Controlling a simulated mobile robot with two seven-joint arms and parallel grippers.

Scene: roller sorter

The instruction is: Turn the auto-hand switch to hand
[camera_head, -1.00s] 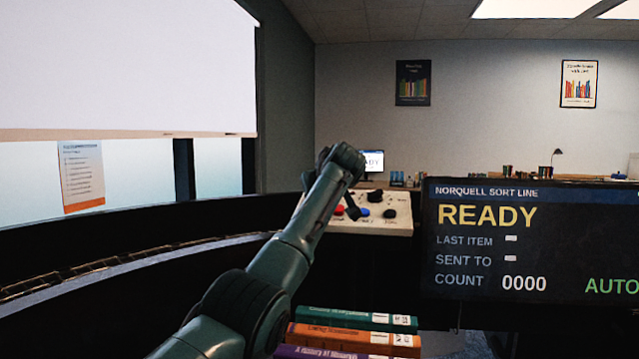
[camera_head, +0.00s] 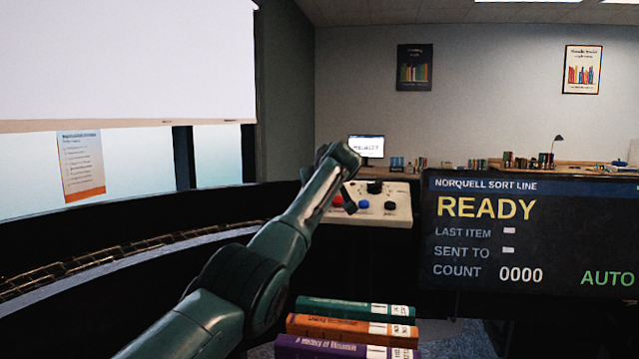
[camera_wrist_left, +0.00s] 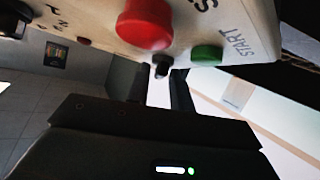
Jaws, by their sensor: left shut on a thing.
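The sloped white control panel (camera_head: 400,216) stands at the middle of the head view, partly hidden by my left arm. My left gripper (camera_head: 349,202) is at its left part, by a red button (camera_head: 338,200). In the left wrist view the gripper's fingers (camera_wrist_left: 160,82) are shut on a small black switch (camera_wrist_left: 162,66). This switch sits at the panel edge between the large red button (camera_wrist_left: 145,24) and the green START button (camera_wrist_left: 206,54). I cannot read its label. The display (camera_head: 530,240) reads READY and AUTO. My right gripper is not in view.
The panel also carries a blue button (camera_head: 363,204) and a black knob (camera_head: 375,187). Stacked books (camera_head: 350,328) lie below my left arm at the front. A curved dark conveyor (camera_head: 130,250) runs along the left.

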